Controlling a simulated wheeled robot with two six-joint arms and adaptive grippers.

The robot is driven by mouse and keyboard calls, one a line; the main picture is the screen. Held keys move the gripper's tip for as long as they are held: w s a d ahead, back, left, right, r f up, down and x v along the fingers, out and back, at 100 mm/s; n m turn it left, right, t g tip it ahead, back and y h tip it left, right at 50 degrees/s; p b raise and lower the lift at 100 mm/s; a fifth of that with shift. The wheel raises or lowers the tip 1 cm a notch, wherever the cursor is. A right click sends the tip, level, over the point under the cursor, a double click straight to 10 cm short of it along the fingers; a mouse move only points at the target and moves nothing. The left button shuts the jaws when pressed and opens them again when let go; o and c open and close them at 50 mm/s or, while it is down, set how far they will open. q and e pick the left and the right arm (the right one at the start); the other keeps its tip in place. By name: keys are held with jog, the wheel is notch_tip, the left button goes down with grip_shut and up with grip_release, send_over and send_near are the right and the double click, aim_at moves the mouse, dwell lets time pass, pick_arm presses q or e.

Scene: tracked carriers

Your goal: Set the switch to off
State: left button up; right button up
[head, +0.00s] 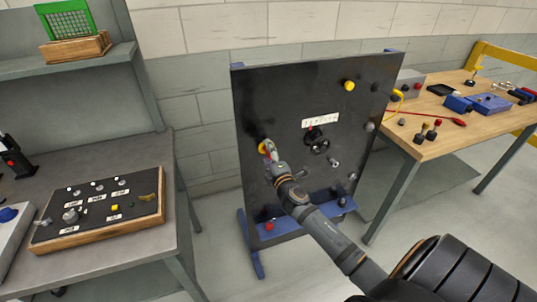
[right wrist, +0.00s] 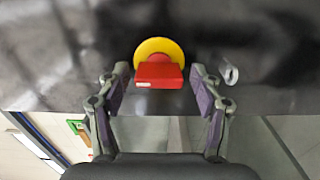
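A red switch handle on a round yellow base (right wrist: 158,50) is mounted on the upright black panel (head: 300,95). In the right wrist view the red handle (right wrist: 160,76) lies crosswise, with a small pale mark at its left end. My right gripper (right wrist: 160,92) is open, with one finger on each side of the handle and a visible gap to both. In the head view the right gripper (head: 271,151) is at the panel's left side and partly covers the switch (head: 262,148). My left gripper is not in view.
The panel also carries a yellow knob (head: 348,85), a white label strip (head: 320,120) and a black handwheel (head: 319,145). A small metal peg (right wrist: 229,72) sits right of the switch. A control box (head: 100,212) stands on the left bench; a wooden table (head: 455,135) is at right.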

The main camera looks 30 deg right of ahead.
jog(key=shift+s, duration=0.1)
jog(key=v, duration=1.1)
jog(key=shift+s, duration=0.4)
